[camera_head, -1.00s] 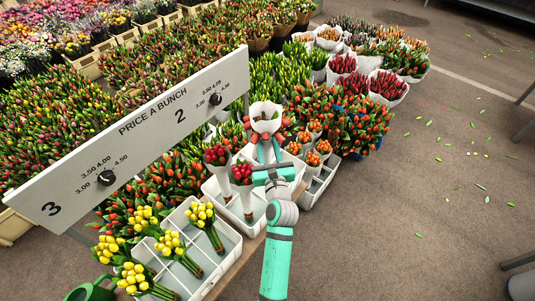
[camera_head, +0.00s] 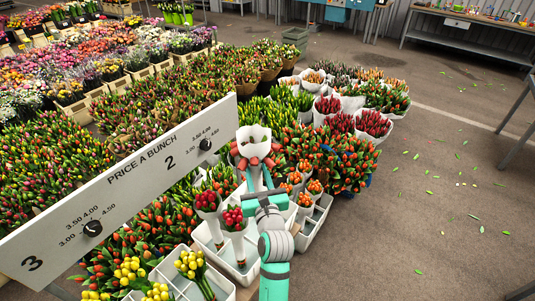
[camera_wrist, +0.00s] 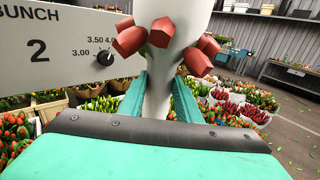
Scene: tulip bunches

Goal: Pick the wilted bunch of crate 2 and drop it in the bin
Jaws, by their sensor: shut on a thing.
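My gripper (camera_head: 257,181) is shut on the wilted bunch (camera_head: 252,144), a white paper sleeve with drooping red heads, held upright above the crates. In the wrist view the wilted bunch (camera_wrist: 158,95) stands between the two teal fingers, its red heads hanging over the sleeve's sides. Crate 2 (camera_head: 243,278), white, is below and left of my gripper. Two red bunches in white sleeves (camera_head: 207,203) stand in it; my arm hides part of it. I cannot make out the bin in these views.
The price board (camera_head: 130,190) with dials runs along the left, close to the held bunch. A white crate of yellow bunches (camera_head: 190,265) is at lower left, a crate of orange bunches (camera_head: 314,222) at right. Open floor (camera_head: 430,220) lies to the right; benches (camera_head: 465,32) stand behind.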

